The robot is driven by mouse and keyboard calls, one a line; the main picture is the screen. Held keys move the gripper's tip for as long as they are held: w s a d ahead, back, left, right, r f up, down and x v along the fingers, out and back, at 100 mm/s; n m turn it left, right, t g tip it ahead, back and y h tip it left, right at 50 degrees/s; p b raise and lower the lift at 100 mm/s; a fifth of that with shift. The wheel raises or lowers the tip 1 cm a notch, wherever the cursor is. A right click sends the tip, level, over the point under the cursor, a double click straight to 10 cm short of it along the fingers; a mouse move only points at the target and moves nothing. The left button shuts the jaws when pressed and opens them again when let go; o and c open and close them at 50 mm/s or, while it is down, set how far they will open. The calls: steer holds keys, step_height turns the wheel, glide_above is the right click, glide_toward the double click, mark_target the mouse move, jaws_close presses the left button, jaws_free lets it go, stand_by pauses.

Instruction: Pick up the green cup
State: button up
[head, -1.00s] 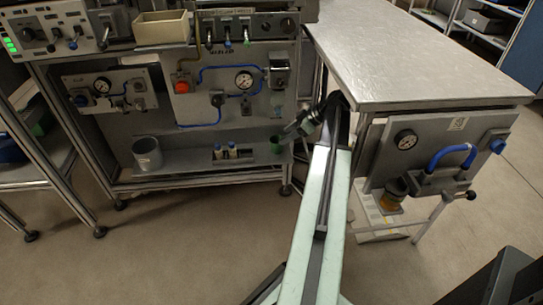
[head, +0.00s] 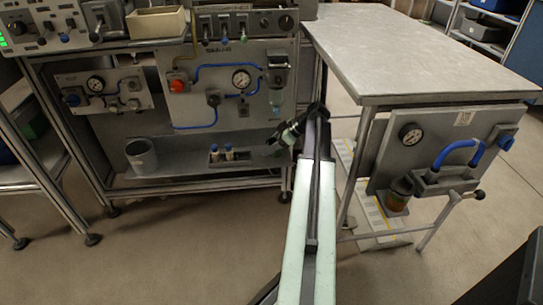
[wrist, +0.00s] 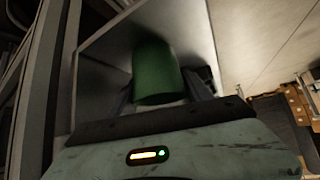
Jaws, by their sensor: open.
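The green cup (wrist: 156,72) is large in the wrist view, just beyond my gripper's front edge. Dark finger parts show on its left and right, and the cup is between them. In the head view my gripper (head: 277,138) is at the right end of the grey shelf (head: 180,166). My gripper is open.
A grey cylinder (head: 141,155) and small bottles in a holder (head: 229,154) stand on the same shelf. A panel with a gauge and blue hoses (head: 240,78) is above. A metal table (head: 420,55) is on the right.

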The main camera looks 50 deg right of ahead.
steer(key=shift+r, duration=0.1)
steer(key=c, duration=1)
steer(key=shift+r, duration=0.1)
